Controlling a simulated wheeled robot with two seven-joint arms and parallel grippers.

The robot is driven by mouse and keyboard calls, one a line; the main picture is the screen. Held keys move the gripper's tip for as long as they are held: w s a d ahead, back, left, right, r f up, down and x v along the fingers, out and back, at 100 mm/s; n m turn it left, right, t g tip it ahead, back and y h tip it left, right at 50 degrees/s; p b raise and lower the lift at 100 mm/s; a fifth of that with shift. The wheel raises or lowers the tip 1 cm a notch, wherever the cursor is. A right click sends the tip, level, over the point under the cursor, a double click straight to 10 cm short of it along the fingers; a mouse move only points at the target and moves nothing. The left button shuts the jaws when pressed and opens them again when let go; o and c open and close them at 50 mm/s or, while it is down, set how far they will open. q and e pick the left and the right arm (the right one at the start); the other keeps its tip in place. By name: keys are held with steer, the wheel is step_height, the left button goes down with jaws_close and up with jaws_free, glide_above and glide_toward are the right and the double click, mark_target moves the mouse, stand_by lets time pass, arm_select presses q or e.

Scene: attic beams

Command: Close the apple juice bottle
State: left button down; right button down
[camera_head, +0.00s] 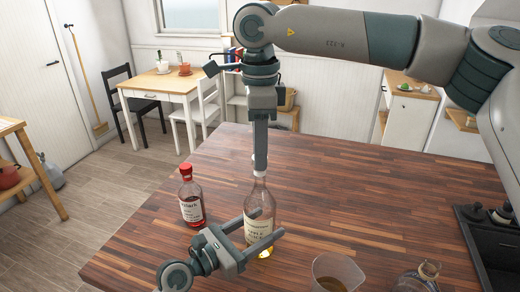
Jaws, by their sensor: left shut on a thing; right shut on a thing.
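The apple juice bottle (258,202) stands upright on the wooden counter, clear glass with a pale label and yellowish contents. My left gripper (268,228) is shut around its body from the lower left, one finger on each side. My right gripper (260,165) points straight down over the bottle's neck. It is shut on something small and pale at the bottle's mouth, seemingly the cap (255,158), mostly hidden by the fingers. I cannot tell whether the cap touches the neck.
A red bottle with a pale label (190,197) stands left of the juice bottle. A glass with liquid (338,272) and a glass vessel (428,272) are at the front right. A dark sink (482,240) is at the right. The counter's middle right (370,190) is free.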

steer(key=c, duration=1.4)
jaws_free()
step_height(320, 180, up, 12)
arm_select(q)
steer(key=shift+c, duration=2.4)
jaws_free()
